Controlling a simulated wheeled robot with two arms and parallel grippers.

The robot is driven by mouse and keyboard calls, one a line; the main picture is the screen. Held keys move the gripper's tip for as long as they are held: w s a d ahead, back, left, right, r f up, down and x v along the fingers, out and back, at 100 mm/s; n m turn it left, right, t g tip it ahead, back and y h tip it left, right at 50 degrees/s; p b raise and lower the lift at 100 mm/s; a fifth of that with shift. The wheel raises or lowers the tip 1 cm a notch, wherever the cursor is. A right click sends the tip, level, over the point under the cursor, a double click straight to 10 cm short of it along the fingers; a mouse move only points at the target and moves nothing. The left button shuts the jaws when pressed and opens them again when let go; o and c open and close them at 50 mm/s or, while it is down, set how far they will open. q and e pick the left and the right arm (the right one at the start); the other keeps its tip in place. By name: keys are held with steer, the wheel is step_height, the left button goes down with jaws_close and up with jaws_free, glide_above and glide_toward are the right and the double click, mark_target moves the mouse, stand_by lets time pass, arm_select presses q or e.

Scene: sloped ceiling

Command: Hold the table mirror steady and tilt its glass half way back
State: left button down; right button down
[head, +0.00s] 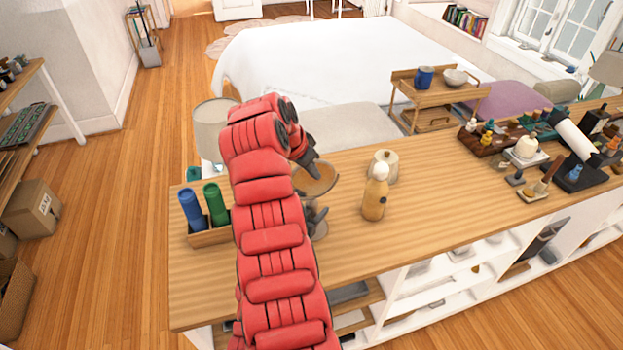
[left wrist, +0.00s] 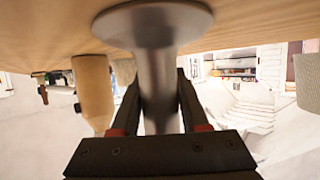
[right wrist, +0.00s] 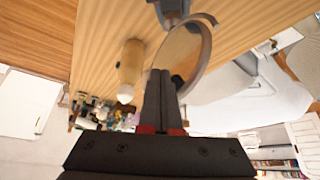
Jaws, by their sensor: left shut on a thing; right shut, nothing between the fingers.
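The table mirror's round glass in its thin frame (head: 316,180) stands near the middle of the wooden counter, partly hidden by my red arm. In the left wrist view its grey stem (left wrist: 155,85) and round base (left wrist: 150,20) show upside down. My left gripper (head: 316,216) is shut on the stem, just above the base; it also shows in the left wrist view (left wrist: 160,100). My right gripper (head: 311,166) is shut and empty. In the right wrist view its closed fingertips (right wrist: 160,72) overlap the mirror's glass (right wrist: 182,52); I cannot tell whether they touch.
An amber bottle with a pale cap (head: 375,195) and a lidded jar (head: 384,166) stand right of the mirror. A wooden holder (head: 209,237) with a blue and a green cylinder is at the left, near a lamp (head: 212,125). The counter's front middle is clear.

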steer(key=shift+w, duration=0.45)
stand_by(0.4)
steer(key=shift+w+a+f, duration=0.3)
steer(key=shift+w, duration=0.2)
stand_by(0.7)
step_height(320, 180, up, 11)
steer(key=s, duration=0.2)
steer(key=shift+d, duration=0.35)
stand_by(1.0)
arm_select(q)
steer(key=shift+c, duration=1.7)
jaws_free()
